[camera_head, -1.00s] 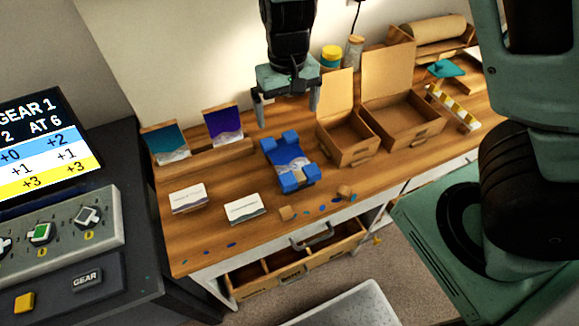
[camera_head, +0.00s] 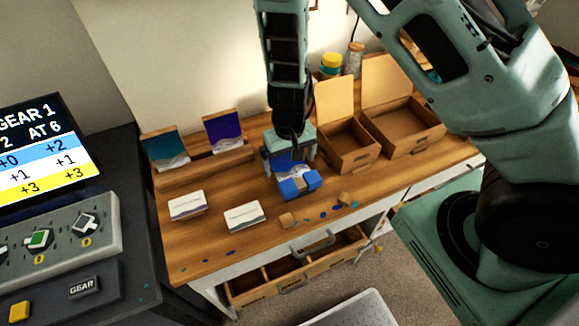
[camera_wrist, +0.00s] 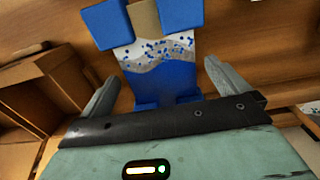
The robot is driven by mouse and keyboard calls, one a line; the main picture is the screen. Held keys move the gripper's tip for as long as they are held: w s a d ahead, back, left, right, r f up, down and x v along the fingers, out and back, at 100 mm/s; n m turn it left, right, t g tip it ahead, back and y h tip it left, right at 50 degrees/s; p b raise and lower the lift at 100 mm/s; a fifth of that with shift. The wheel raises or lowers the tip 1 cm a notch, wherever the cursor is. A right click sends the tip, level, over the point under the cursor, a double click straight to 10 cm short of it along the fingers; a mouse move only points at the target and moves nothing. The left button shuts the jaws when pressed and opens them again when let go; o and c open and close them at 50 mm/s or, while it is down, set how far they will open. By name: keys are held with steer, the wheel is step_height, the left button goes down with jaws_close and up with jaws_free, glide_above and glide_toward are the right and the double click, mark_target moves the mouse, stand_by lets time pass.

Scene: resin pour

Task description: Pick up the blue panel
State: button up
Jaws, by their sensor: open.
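The blue panel (camera_head: 289,168), blue with a white and grey speckled wave, lies on the wooden workbench with blue blocks (camera_head: 299,185) at its corners. It also shows in the wrist view (camera_wrist: 160,72), between my fingers. My gripper (camera_head: 290,160) points down over the panel's rear part and hides some of it. In the wrist view my gripper (camera_wrist: 165,88) is open, with one finger on each side of the panel and gaps visible. I cannot tell how far the fingertips are above the bench.
Two open cardboard boxes (camera_head: 349,150) stand just right of the panel. A wooden rack at the back left holds a teal panel (camera_head: 165,148) and a purple panel (camera_head: 225,130). A drawer (camera_head: 300,275) is open below.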

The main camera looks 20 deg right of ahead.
steer(key=shift+f, duration=0.4)
steer(key=c, duration=0.9)
steer(key=shift+r, duration=0.1)
